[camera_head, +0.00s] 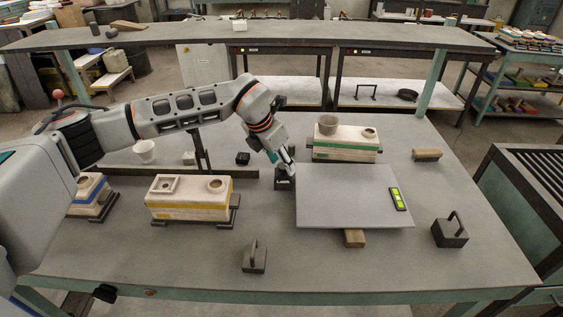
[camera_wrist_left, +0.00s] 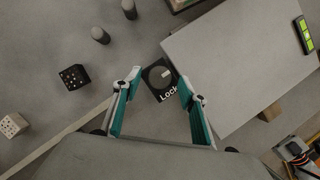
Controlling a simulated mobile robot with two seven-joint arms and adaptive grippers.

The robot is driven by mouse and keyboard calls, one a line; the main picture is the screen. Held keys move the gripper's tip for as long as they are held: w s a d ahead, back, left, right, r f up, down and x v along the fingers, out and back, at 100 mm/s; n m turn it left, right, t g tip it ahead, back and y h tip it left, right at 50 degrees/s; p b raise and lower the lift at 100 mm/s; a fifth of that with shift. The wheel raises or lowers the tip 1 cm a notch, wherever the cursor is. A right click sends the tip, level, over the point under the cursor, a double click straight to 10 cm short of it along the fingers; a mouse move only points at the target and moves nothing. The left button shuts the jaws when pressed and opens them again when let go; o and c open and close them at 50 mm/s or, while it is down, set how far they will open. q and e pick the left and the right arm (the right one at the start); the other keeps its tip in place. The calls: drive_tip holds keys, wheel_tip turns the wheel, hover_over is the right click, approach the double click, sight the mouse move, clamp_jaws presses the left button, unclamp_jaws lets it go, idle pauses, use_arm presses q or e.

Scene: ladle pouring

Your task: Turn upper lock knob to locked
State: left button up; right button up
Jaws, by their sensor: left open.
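A dark lock block (camera_head: 284,183) stands at the left edge of a grey plate. In the left wrist view the block carries a round dark knob (camera_wrist_left: 159,77) with a small light mark on its face and the printed word "Lock" beside it. My left gripper (camera_head: 287,160) points down just above the block. In the left wrist view, the fingers of my left gripper (camera_wrist_left: 160,76) are spread to either side of the knob, with nothing between them. I cannot tell if they touch it, or which setting the mark shows. My right gripper is not in view.
The grey plate (camera_head: 340,205) carries a green level (camera_head: 398,198). A green-banded mould (camera_head: 345,152) is behind it, a yellow-banded mould (camera_head: 190,207) to the left. Handled dark weights (camera_head: 254,260) (camera_head: 450,234) stand in front and right. A dark cube (camera_head: 242,158) lies left of the gripper.

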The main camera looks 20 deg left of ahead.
use_arm(q)
drive_tip(key=shift+w+f, duration=0.15)
drive_tip(key=shift+f, duration=0.2)
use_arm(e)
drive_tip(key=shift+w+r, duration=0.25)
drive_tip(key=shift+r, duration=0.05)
use_arm(q)
drive_tip(key=c, duration=1.1)
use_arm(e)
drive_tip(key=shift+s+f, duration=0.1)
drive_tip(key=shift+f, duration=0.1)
